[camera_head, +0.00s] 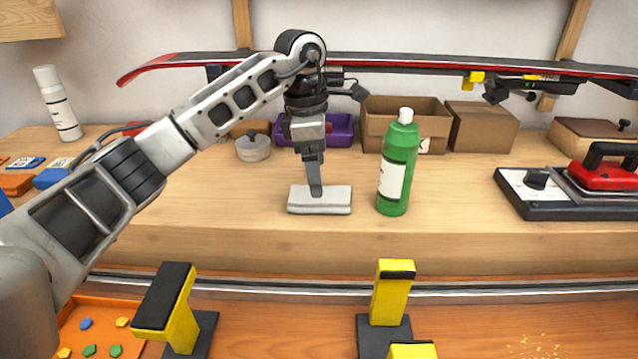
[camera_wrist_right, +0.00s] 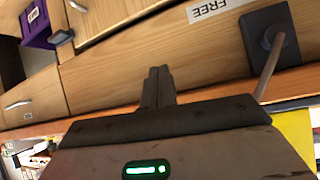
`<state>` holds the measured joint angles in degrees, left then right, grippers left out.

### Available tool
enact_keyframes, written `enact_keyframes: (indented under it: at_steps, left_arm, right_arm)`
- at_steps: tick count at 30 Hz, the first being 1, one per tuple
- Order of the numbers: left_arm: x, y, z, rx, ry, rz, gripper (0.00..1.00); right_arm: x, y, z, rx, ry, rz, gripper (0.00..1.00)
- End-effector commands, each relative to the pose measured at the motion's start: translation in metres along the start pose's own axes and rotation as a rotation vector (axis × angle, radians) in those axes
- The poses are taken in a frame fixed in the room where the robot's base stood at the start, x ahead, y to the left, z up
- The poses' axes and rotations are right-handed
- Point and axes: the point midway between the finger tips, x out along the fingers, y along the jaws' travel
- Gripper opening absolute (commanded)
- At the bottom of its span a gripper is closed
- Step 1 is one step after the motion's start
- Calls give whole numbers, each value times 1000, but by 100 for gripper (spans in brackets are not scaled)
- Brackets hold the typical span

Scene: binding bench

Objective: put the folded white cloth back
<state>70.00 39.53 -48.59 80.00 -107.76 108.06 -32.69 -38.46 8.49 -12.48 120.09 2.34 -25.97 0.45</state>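The folded white cloth (camera_head: 332,207) lies flat on the wooden bench top, left of the green bottle. My left gripper (camera_head: 316,190) points down at it from above, fingertips at the middle of its upper face. The fingers are seen edge-on and overlap, so I cannot tell whether they are open or closed on the cloth. My right gripper (camera_wrist_right: 157,75) shows only in the right wrist view; its two fingers are together with nothing between them. It faces wooden drawer fronts, away from the cloth.
The green bottle (camera_head: 392,183) stands close to the cloth's right. Behind are a lidded grey pot (camera_head: 254,150), a purple bin (camera_head: 343,132) and an open cardboard box (camera_head: 432,112). A red ski (camera_head: 420,65) spans the back. Yellow vise posts (camera_head: 392,294) stand in front.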

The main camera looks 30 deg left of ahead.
Motion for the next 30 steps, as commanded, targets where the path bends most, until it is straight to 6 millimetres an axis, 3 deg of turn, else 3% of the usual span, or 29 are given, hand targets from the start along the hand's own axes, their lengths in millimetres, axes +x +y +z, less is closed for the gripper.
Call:
enact_keyframes:
  at_steps: [6,12,30]
  left_arm:
    - [-48,0,0,-1,-1,2,83]
    - [-71,0,0,0,0,-1,83]
    - [-75,0,0,0,0,-2,83]
  right_arm:
    - [0,0,0,3,3,-1,0]
    - [0,0,-2,4,3,-1,0]
    - [0,-1,-1,5,3,0,0]
